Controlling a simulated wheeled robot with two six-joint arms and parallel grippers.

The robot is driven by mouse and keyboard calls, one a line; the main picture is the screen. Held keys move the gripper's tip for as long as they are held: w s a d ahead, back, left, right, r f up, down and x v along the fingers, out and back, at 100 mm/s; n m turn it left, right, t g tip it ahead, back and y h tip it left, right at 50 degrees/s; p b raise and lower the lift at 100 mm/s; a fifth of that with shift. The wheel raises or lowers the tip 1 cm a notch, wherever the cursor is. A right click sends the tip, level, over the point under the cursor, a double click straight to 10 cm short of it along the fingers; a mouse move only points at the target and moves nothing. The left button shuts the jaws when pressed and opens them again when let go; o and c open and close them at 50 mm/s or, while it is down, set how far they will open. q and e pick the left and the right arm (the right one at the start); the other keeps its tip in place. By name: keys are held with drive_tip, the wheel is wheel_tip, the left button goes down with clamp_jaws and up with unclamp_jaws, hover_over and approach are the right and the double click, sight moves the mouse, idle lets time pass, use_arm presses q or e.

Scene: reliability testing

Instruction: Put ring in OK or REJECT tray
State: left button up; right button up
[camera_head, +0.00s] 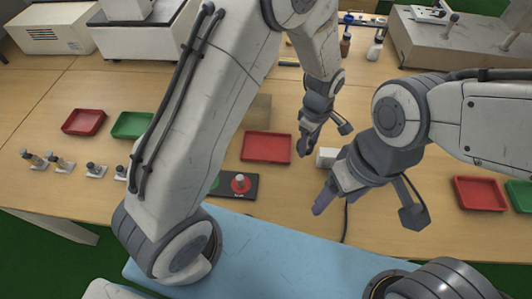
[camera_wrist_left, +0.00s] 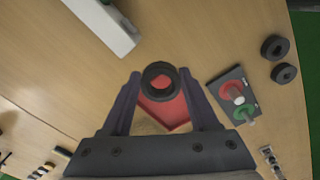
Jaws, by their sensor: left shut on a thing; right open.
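My left gripper (camera_head: 304,148) hangs over the bench beside the middle red tray (camera_head: 281,158). In the left wrist view, its fingers (camera_wrist_left: 160,77) are shut on a black ring (camera_wrist_left: 159,67). The ring is held between the fingertips, and the red tray (camera_wrist_left: 172,123) shows behind it and through its hole. The ring cannot be made out in the head view. My right gripper (camera_head: 366,205) is open and empty, lower and to the right over the bench edge. No green tray shows beside the middle red tray; my left arm covers part of that area.
A white box (camera_head: 328,156) stands right of the tray. Other red (camera_head: 84,122) and green (camera_head: 132,125) trays lie farther off.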

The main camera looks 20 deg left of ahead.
use_arm(q)
drive_tip(key=shift+d+f+n, duration=0.2)
drive_tip(key=shift+d+n, duration=0.4)
drive_tip(key=shift+d, duration=0.15)
drive_tip(key=p, duration=0.2)
hover_over(282, 151)
wheel_tip(282, 151, down, 7)
drive_tip(key=shift+r, duration=0.15)
wheel_tip(282, 151, down, 4)
drive_tip(key=shift+r+p, duration=0.15)
drive_tip(key=shift+p, duration=0.35)
drive_tip(key=shift+f, duration=0.2)
drive_tip(key=shift+f, duration=0.1)
drive_tip(key=shift+f, duration=0.15)
drive_tip(key=o, duration=1)
drive_tip(key=shift+o, duration=0.2)
